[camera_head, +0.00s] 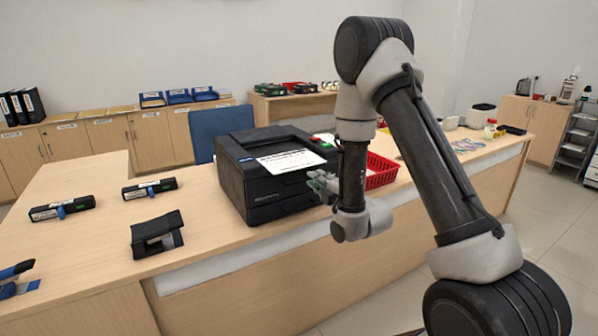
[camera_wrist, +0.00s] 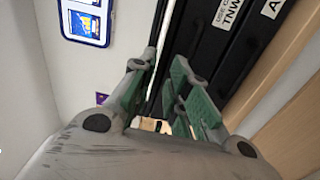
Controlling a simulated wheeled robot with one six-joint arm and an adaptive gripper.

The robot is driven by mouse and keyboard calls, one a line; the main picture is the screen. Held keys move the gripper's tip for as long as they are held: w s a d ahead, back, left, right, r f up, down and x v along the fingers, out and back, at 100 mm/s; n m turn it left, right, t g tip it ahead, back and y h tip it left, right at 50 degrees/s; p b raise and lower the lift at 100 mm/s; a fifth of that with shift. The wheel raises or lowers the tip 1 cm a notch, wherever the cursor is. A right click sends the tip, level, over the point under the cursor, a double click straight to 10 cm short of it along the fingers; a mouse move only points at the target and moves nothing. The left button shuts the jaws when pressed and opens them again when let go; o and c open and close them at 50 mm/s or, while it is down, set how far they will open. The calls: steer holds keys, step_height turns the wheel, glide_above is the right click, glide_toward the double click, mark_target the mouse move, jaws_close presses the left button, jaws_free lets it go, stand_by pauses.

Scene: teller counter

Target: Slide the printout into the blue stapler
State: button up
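The white printout (camera_head: 290,161) lies on top of the black printer (camera_head: 262,205), its right end reaching over the printer's front corner. My gripper (camera_head: 322,184) is at that corner, close to the printout's end. In the wrist view my gripper's green-padded fingers (camera_wrist: 160,92) stand apart. A thin white edge, apparently the printout (camera_wrist: 160,45), runs into the gap between them; I see no clear contact. The printer's black side (camera_wrist: 205,45) with labels fills the area behind. A blue stapler (camera_head: 14,280) sits at the left edge of the head view, partly cut off.
A black hole punch (camera_head: 157,236) and two dark labelled items (camera_head: 62,208) (camera_head: 150,188) stand on the left of the counter. A red basket (camera_head: 381,170) is right of the printer. A blue chair (camera_head: 219,124) stands behind it. The counter left of the printer has free room.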

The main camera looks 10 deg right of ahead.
glide_toward(302, 161)
steer(key=w+a, duration=0.4)
steer(key=shift+a, duration=0.25)
steer(key=shift+c, duration=0.4)
jaws_close()
steer(key=shift+r, duration=1.25)
